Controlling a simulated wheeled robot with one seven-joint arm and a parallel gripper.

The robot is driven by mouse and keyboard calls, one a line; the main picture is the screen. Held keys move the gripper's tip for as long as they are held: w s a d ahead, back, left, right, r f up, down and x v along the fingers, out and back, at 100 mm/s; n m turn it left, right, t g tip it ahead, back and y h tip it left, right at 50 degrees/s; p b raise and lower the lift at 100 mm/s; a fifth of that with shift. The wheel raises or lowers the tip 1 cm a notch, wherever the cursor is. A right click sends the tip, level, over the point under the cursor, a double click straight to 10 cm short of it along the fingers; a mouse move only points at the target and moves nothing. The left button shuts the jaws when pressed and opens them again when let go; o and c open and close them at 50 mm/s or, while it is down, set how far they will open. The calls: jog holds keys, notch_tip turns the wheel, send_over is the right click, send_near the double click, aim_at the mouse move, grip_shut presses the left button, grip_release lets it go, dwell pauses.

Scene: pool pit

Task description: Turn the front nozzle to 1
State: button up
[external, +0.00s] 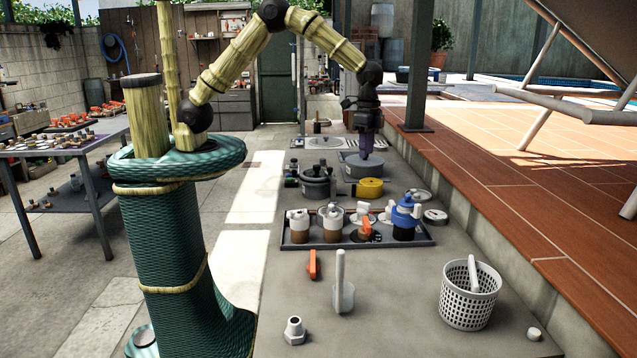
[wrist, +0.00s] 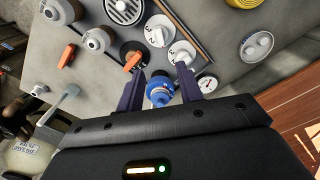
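Several nozzles and round dials stand on a dark tray (external: 290,242) on the concrete ledge. One dial has an orange handle (external: 366,229), seen also in the wrist view (wrist: 133,61). A white-handled dial (wrist: 158,36) is beside it, and another dial (wrist: 182,53) sits nearer the tray edge. A blue valve (external: 405,215) stands at the tray's right end. I cannot tell which is the front nozzle, and the dial numbers are unreadable. My gripper (external: 366,156) points down behind the tray. In the wrist view its fingers are apart, with the blue valve (wrist: 160,90) showing between them, not gripped.
A yellow coil (external: 369,187) and grey pots (external: 317,182) stand behind the tray. A raised tiled deck (external: 500,200) borders the right.

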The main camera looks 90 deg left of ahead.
aim_at(364, 203)
notch_tip(364, 203, down, 17)
jog(key=p, duration=0.4)
jog(key=shift+p, duration=0.35)
jog(key=shift+f, duration=0.1)
grip_shut()
